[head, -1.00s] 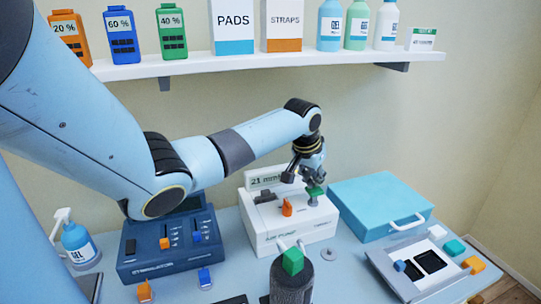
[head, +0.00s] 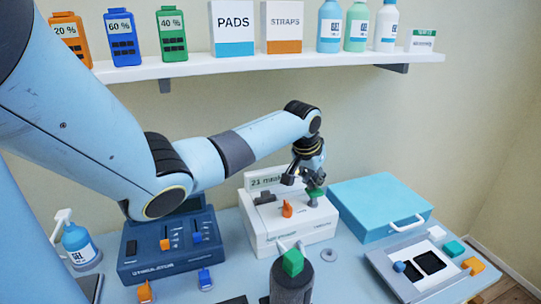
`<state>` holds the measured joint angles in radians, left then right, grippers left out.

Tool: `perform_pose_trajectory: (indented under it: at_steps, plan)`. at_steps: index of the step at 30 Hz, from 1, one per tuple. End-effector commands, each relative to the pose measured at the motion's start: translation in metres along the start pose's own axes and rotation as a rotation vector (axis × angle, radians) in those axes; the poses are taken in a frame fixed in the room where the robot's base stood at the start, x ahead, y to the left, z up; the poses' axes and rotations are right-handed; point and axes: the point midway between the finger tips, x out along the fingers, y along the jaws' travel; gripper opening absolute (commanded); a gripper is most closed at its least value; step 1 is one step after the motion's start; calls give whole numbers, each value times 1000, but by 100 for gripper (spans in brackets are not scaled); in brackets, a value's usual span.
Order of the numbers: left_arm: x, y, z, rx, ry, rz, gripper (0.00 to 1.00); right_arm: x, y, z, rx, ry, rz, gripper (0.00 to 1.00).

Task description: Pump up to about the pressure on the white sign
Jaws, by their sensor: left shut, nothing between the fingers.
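The white pump unit (head: 285,232) stands on the table at the back middle, with an orange lever and a green knob (head: 316,192) on a grey stem on top. The white sign (head: 268,180) stands behind it and reads about "21 mmHg", partly covered by my arm and gripper. My left gripper (head: 303,180) is shut and empty, just above the pump's top by the green knob; whether it touches the knob I cannot tell. A dark grey cylinder (head: 292,283) with a green block on top stands in front, with two pale tubes behind it. No pressure reading is legible.
A blue stimulator box (head: 170,258) with sliders stands left of the pump, a gel bottle (head: 77,243) at far left. A light blue case (head: 380,205) and a grey tray (head: 415,270) lie to the right. A shelf (head: 270,65) with boxes and bottles runs above.

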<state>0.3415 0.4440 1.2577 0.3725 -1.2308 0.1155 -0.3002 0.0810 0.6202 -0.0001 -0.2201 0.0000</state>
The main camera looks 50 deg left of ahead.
Motion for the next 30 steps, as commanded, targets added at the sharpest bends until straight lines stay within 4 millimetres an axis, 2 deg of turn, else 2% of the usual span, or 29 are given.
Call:
perform_pose_trajectory:
  at_steps: [21, 30]
  plan:
    - [36, 1, 16, -1, -2, 1, 0, 22, -4, 2, 1, -1, -2, 33]
    - [28, 0, 13, -1, -3, 1, 0, 14, -3, 2, 1, 0, -2, 33]
